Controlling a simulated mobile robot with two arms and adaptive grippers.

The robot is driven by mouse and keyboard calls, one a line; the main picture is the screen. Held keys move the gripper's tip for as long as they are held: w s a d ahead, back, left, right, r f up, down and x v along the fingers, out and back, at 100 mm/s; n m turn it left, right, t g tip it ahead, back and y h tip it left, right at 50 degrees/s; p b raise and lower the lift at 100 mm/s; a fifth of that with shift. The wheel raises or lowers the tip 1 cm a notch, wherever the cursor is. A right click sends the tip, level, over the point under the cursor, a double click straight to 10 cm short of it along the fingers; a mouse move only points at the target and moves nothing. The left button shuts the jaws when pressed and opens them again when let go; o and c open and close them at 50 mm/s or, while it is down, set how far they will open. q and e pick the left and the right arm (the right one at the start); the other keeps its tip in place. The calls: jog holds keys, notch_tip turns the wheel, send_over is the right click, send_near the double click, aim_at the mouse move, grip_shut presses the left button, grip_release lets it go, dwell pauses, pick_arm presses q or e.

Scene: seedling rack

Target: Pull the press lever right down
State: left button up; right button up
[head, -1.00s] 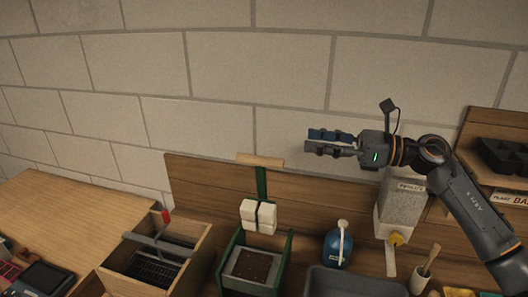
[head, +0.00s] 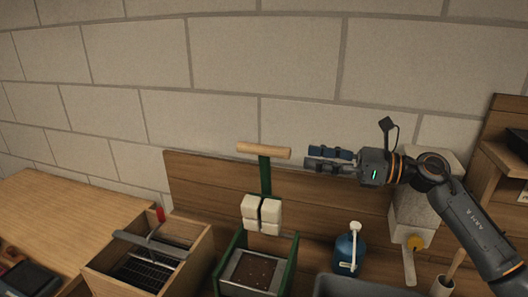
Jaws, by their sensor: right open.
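The press stands at the bench's back, with a green frame (head: 292,262) and a soil-filled tray (head: 253,271) in its base. Its lever has a green upright (head: 265,177) topped by a wooden crossbar handle (head: 263,151), which is raised. White blocks (head: 262,211) with a dark band sit on the upright above the tray. My right gripper (head: 312,159) is open and empty, its fingers pointing left, just right of the handle's right end. A small gap seems to show between them; depth is hard to judge. My left gripper is not in view.
A wooden box (head: 192,262) with a dark grate and a red-tipped bar stands left of the press. A blue bottle (head: 347,252) stands to the right, by a grey tub (head: 350,288).

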aim_at(268, 146)
jog(key=p+x, duration=0.2)
jog(key=x, duration=0.3)
jog(key=p+x, duration=0.3)
jog(key=x, duration=0.3)
jog(key=shift+a+r, duration=0.2)
jog(key=shift+r, duration=0.05)
jog(key=shift+w+a+f+p, duration=0.15)
jog(key=shift+w+a+p, duration=0.15)
jog(key=shift+a, duration=0.2)
jog(key=shift+s, duration=0.1)
grip_shut()
